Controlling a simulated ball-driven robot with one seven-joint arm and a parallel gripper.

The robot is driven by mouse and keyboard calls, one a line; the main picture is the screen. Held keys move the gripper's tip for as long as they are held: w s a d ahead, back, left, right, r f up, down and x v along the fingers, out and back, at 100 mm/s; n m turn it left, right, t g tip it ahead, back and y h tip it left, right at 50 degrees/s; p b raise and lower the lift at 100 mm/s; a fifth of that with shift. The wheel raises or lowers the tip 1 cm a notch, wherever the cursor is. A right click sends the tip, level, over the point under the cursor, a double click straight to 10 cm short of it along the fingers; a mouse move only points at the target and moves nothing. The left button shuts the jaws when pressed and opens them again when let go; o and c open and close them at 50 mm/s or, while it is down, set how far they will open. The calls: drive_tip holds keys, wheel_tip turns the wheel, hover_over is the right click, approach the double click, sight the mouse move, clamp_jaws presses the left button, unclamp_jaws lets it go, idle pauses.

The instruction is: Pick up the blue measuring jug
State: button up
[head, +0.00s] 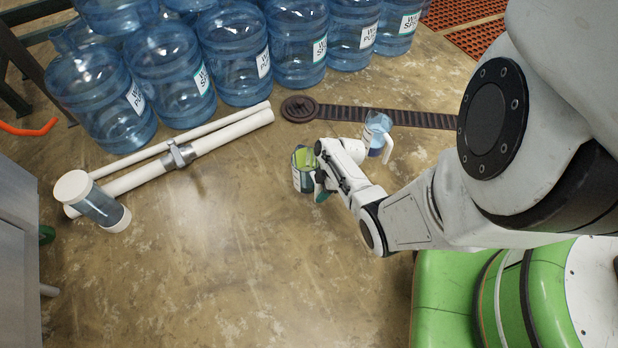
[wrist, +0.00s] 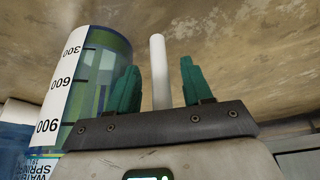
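A clear measuring jug with blue in it and a white handle (head: 377,132) stands upright by the dark belt in the head view. A second jug, with green and dark teal (head: 303,168), stands left of it, right beside my gripper (head: 323,186). In the wrist view a jug with a white 300-600-900 scale (wrist: 95,85) is close at the left, outside my fingers. My gripper's green fingers (wrist: 160,88) are apart. A white bar shows between them; I cannot tell whether it is a jug handle or whether they touch it. My wrist partly hides the jugs' surroundings.
Large blue water bottles (head: 236,55) line the back. White pipes (head: 190,150) lie at the left, with a clear white-capped cylinder (head: 97,205) by them. A dark belt strip (head: 350,115) runs behind the jugs. The brown floor (head: 230,260) in front is clear.

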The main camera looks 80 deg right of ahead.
clamp_jaws()
idle(0.3)
idle(0.4)
drive_tip(key=shift+r+p, duration=0.7)
drive_tip(key=shift+r, duration=0.1)
wheel_tip(320, 180, up, 2)
drive_tip(key=shift+r+p, duration=0.1)
drive_tip(key=shift+p, duration=0.85)
drive_tip(key=s+a+r+p, duration=0.9)
drive_tip(key=a, duration=0.1)
drive_tip(key=shift+s+r+p, duration=0.15)
drive_tip(key=shift+s+p, duration=0.15)
drive_tip(key=shift+p, duration=0.05)
